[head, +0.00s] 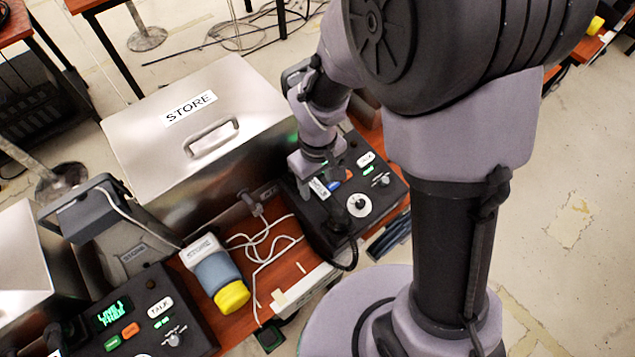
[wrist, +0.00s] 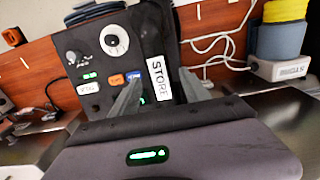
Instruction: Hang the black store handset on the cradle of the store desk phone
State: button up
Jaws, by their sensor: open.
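A black desk phone (head: 375,190) with a white dial and several buttons sits on the wooden desk at centre right; it also shows in the wrist view (wrist: 100,75). A black handset (wrist: 158,35) with a white STORE label appears to lie along this phone. My gripper (head: 322,188) is over the phone's left part. In the wrist view my gripper (wrist: 158,82) is open, with one finger on each side of the labelled part; I cannot tell whether they touch it. The handset's near end is hidden by my gripper. A grey stand labelled STORE (head: 130,252) is at the left.
A second black phone (head: 135,325) with a green display is at lower left. A metal box labelled STORE (head: 160,155) stands behind. A blue-grey and yellow cylinder (head: 215,275) and white cables (head: 265,240) lie between the phones.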

notch_tip(320, 180, up, 10)
jog(key=p, duration=0.3)
notch_tip(320, 180, up, 7)
jog(key=m+t, duration=0.2)
jog(key=m, duration=0.1)
send_over(318, 187)
jog(key=s+d, duration=0.1)
jog(key=d, duration=0.1)
jog(key=s+d+r+m+t+y, duration=0.2)
jog(key=s+d+r+m+t, duration=0.1)
jog(key=s+r+m, duration=0.5)
jog(key=shift+s+d+r+t, duration=0.4)
jog(key=shift+s+d+r, duration=0.5)
jog(key=shift+s, duration=0.25)
notch_tip(318, 187, down, 4)
jog(key=b, duration=0.3)
jog(key=shift+r, duration=0.2)
